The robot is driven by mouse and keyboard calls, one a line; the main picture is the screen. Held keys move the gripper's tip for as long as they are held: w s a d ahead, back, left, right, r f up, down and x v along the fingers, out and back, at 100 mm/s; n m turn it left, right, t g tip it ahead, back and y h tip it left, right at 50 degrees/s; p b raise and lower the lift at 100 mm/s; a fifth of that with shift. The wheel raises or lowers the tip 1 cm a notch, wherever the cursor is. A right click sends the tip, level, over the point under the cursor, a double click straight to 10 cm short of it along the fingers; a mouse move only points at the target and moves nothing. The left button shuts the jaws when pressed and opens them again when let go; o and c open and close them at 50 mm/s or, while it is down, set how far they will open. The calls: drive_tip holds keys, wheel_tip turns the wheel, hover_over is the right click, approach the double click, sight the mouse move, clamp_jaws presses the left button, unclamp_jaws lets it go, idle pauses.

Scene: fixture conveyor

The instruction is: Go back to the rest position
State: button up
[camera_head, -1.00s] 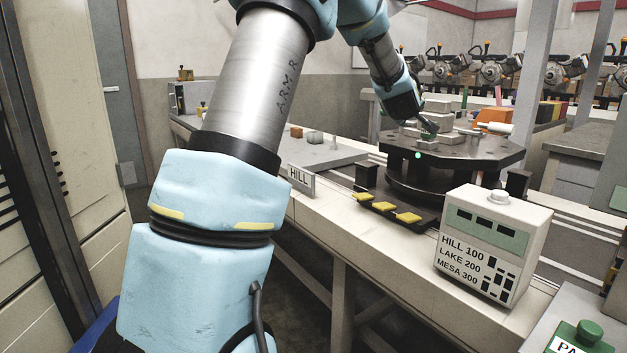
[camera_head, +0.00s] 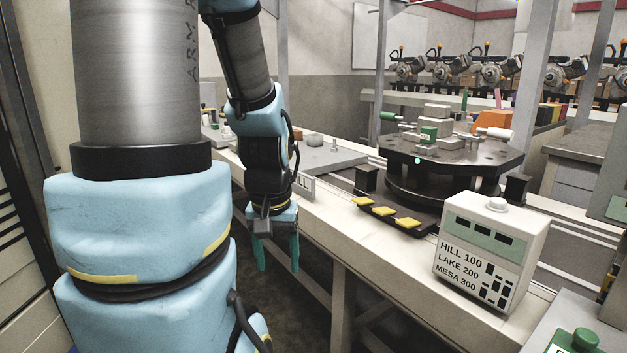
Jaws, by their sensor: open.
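My gripper (camera_head: 277,266) hangs in front of the conveyor's near edge, pointing down. Its two green fingers are apart with nothing between them. The dark octagonal fixture table (camera_head: 480,158) stands on the conveyor to the right, well away from my gripper. Grey blocks (camera_head: 434,124), a small green block (camera_head: 429,133) and a green-handled part (camera_head: 389,117) are on the fixture table. My arm covers the left part of the view.
The white conveyor (camera_head: 335,230) runs from back left to front right. A control box (camera_head: 490,250) labelled HILL 100, LAKE 200, MESA 300 stands on it. Yellow pedals (camera_head: 383,208) sit before the fixture table.

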wheel_tip(320, 180, up, 13)
drive_tip(key=p, duration=1.1)
drive_tip(key=shift+f, duration=0.15)
idle(1.2)
